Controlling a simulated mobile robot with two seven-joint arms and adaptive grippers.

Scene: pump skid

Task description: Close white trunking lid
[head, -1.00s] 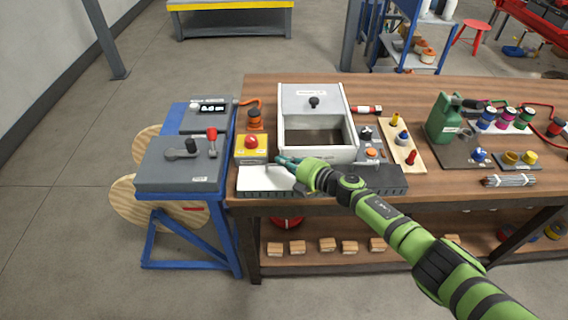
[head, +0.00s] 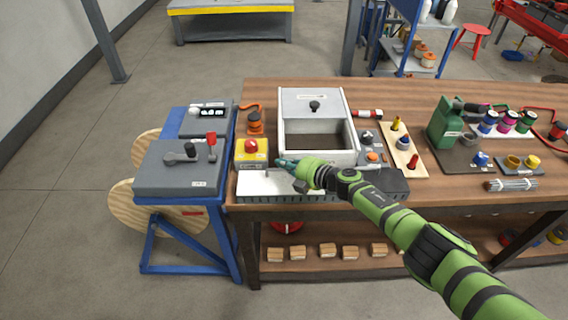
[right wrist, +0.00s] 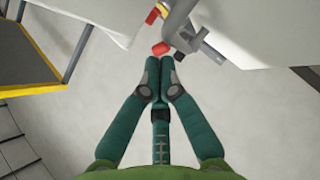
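The white trunking lid (head: 262,183) is a pale strip at the front left edge of the wooden table, over the grey slotted trunking (head: 318,197). It looks nearly flat, but I cannot tell whether it is fully seated. My right gripper (head: 282,162) is at the back edge of the lid, beside the yellow box. Contact with the lid is unclear. In the right wrist view its fingertips (right wrist: 160,68) are together with nothing visible between them. My right wrist hides part of the trunking's right side. My left gripper is out of view.
A yellow box with a red button (head: 251,151) stands just behind the lid. A white-walled open box (head: 318,157) is behind the gripper. A grey lever box (head: 180,168) on a blue stand is at left. Boards with small parts fill the table's right side.

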